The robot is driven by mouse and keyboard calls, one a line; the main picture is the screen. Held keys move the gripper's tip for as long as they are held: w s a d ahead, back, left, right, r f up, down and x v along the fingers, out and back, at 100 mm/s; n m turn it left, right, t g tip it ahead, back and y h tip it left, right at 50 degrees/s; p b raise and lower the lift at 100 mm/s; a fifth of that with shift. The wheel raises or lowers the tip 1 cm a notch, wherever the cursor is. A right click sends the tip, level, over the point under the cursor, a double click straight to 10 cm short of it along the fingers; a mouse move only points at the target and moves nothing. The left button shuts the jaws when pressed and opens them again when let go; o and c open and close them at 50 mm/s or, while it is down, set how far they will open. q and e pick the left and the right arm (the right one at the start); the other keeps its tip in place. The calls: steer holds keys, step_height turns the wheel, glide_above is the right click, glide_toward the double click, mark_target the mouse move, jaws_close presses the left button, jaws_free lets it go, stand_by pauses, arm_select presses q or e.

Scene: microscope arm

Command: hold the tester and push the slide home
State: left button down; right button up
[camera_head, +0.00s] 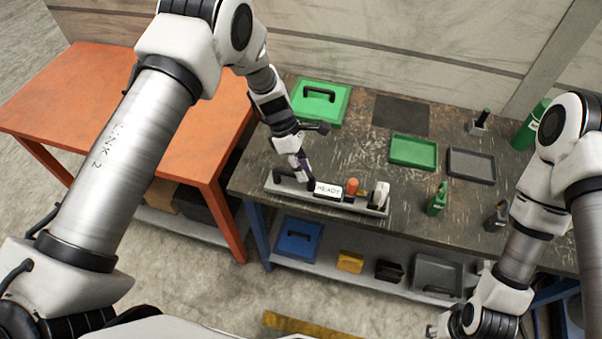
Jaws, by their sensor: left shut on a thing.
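The tester (352,204) is a long, low grey device near the front edge of the dark workbench. It has a dark handle at its left end, a white plate that appears to read READY, an orange knob, and an upright pale part (381,195) at its right end. I cannot tell which part is the slide. My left gripper (307,179) reaches down to the tester's left half and is shut on it; its fingertips are small and partly hidden. My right gripper (436,329) is low at the bottom edge, away from the tester and in front of the bench; its fingers are unclear.
A green lidded box (334,112), a dark mat (401,115), a green tray (413,162) and a grey tray (471,174) lie behind. A green bottle (437,199) stands right of the tester. An orange table (150,95) stands left. A lower shelf (345,278) holds several bins.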

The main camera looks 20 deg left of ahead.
arm_select(q)
steer(key=w+f+b, duration=0.2)
steer(key=w+b, duration=0.5)
steer(key=w, duration=0.2)
steer(key=shift+w+a, duration=0.3)
steer(key=shift+a, duration=0.05)
stand_by(0.5)
steer(key=shift+r, duration=0.1)
steer(key=shift+f+b, duration=0.6)
stand_by(0.5)
steer(key=shift+s, duration=0.1)
stand_by(0.7)
